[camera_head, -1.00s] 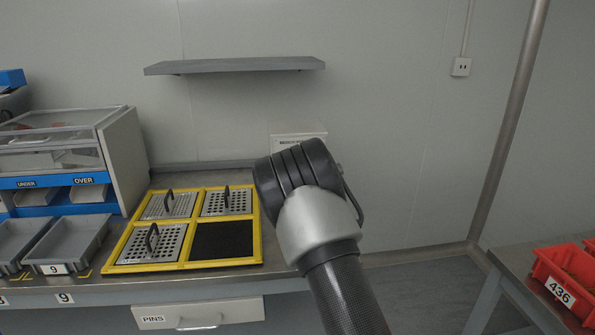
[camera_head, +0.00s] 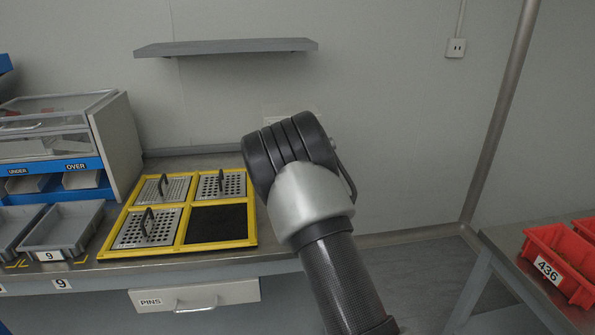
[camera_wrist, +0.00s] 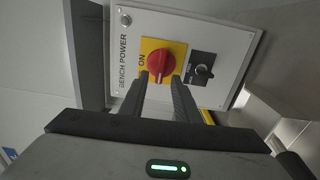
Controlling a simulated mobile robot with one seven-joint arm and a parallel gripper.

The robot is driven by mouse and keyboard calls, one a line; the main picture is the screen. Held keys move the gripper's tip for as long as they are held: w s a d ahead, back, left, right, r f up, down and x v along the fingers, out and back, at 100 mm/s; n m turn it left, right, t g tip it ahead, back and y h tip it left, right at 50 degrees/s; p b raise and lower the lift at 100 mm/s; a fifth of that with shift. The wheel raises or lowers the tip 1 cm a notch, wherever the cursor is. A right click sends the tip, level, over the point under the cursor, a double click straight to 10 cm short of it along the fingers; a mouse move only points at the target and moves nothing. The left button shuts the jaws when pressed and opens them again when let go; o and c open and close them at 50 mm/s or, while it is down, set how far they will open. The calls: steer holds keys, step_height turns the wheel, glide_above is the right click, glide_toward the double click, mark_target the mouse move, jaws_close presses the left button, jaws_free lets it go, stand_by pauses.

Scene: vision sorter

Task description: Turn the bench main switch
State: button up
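The bench main switch is a red rotary knob (camera_wrist: 161,62) on a yellow plate (camera_wrist: 150,45), set in a white box (camera_wrist: 205,30) marked BENCH POWER. The word ON stands left of the knob in the wrist view. My gripper (camera_wrist: 161,80) points at the knob, its two dark fingers apart, with the knob's near end showing between the tips. Contact with the knob cannot be told. In the head view my arm hides the gripper and nearly all of the box.
A small black selector (camera_wrist: 203,70) sits right of the knob. On the bench are a yellow frame (camera_head: 251,240) with perforated plates and a grey tray (camera_head: 62,230). A shelf (camera_head: 225,48) hangs above. Red bins (camera_head: 560,262) stand on the right table.

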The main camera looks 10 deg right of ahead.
steer(key=s+p, duration=0.2)
steer(key=s, duration=1.3)
steer(key=shift+s, duration=0.15)
steer(key=shift+r, duration=0.1)
